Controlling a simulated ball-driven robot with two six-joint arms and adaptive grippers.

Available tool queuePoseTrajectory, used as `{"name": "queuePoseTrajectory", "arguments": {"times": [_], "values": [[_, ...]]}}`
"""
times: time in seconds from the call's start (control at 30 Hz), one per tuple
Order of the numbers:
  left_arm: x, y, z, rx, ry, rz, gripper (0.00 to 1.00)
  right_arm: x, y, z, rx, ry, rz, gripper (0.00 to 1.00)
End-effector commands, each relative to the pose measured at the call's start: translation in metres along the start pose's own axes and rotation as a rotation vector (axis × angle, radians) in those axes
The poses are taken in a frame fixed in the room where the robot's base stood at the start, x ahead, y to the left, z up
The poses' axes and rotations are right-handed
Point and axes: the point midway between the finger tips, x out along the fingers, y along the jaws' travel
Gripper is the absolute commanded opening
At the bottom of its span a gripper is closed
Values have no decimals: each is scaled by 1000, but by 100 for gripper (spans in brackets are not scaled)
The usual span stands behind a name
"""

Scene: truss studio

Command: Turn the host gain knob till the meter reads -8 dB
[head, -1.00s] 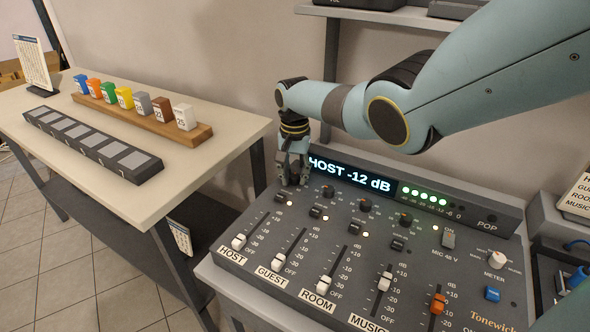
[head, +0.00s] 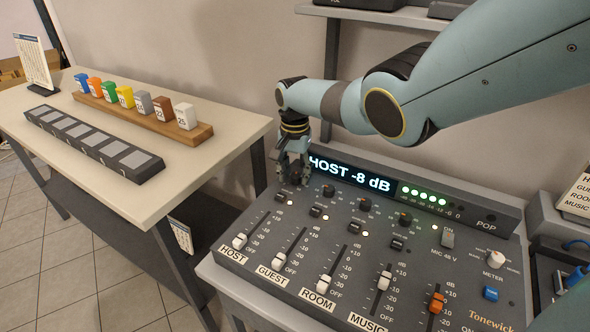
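The mixer's display (head: 349,175) reads "HOST -8 dB", with a row of lit green lamps (head: 424,196) to its right. My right gripper (head: 293,182) points down at the top of the host column, at the far left end of the knob row. Its fingers are around the place of the host gain knob, which they hide. The fingers look close together, and I cannot see the knob between them. The other gain knobs (head: 365,204) stand free to the right. The host fader (head: 240,241) is low in its slot. My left gripper is not in view.
The mixing console (head: 430,262) has several faders, buttons and a meter knob (head: 496,257). My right arm passes over its back right. A beige table (head: 222,147) on the left holds coloured blocks on a wooden rail (head: 150,122) and a dark slotted tray (head: 90,148).

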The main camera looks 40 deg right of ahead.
Motion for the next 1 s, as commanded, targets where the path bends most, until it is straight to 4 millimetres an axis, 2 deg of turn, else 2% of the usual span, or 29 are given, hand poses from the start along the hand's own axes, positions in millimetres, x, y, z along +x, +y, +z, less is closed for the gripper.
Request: {"name": "queuePoseTrajectory", "arguments": {"times": [0.3,0.47,0.6,0.83,1.0], "values": [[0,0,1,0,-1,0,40,1,1,1,0,-3,2,49],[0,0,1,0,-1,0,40,-7,1,0,-1,-1,2,49],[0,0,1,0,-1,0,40,-26,2,0,-2,1,2,49],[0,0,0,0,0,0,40,-78,0,-1,-2,2,0,49],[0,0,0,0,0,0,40,-106,0,0,0,-1,0,49]]}}
